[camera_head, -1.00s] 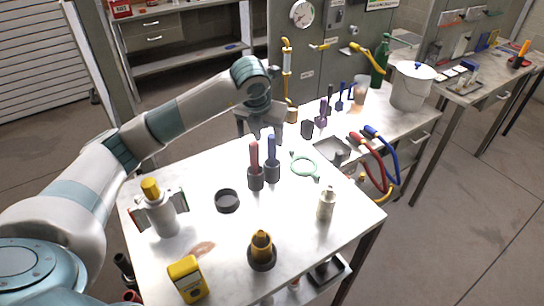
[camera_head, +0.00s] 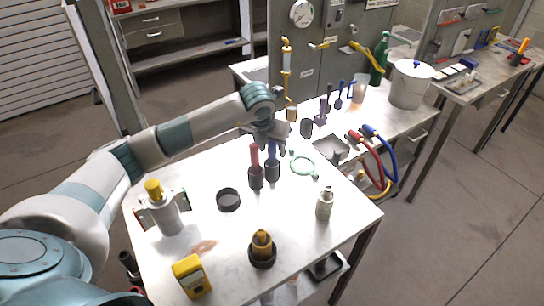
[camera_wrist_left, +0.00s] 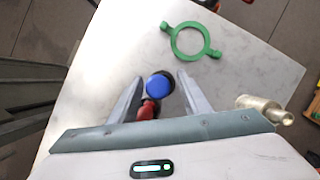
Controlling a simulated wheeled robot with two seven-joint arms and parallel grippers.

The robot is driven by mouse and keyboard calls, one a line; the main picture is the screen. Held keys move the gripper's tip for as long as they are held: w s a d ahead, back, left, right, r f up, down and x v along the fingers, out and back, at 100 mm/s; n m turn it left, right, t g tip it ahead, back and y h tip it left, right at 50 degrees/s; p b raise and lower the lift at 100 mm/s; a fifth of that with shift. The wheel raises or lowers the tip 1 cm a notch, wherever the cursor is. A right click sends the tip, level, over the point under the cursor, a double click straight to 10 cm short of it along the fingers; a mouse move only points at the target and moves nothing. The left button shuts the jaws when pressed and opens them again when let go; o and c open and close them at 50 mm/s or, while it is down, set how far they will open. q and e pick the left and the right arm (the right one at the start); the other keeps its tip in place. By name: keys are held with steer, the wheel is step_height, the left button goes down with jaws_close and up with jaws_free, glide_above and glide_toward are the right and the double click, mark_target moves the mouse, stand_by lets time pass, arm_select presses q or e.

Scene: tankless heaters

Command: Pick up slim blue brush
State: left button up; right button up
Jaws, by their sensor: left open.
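The slim blue brush (camera_head: 272,166) stands upright with its blue handle up and a dark lower end on the white table. A red-handled brush (camera_head: 255,168) stands just left of it. My left gripper (camera_head: 273,150) is open above and around the top of the blue handle. In the left wrist view, the round blue handle top (camera_wrist_left: 159,84) lies between the two open fingers, and the red handle (camera_wrist_left: 148,109) shows close beneath it, beside the left finger. My right gripper is not in view.
A green ring (camera_head: 303,164) lies right of the brushes. A black round dish (camera_head: 228,200), a silver bottle (camera_head: 324,204) and a yellow meter (camera_head: 191,276) stand nearer. Red and blue hoses (camera_head: 375,150) curve at the right.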

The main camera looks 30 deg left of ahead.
arm_select(q)
jaws_close()
steer(key=shift+r, duration=0.15)
step_height(320, 180, up, 9)
steer(key=b, duration=0.3)
steer(key=shift+b, duration=0.35)
steer(key=shift+r, duration=0.4)
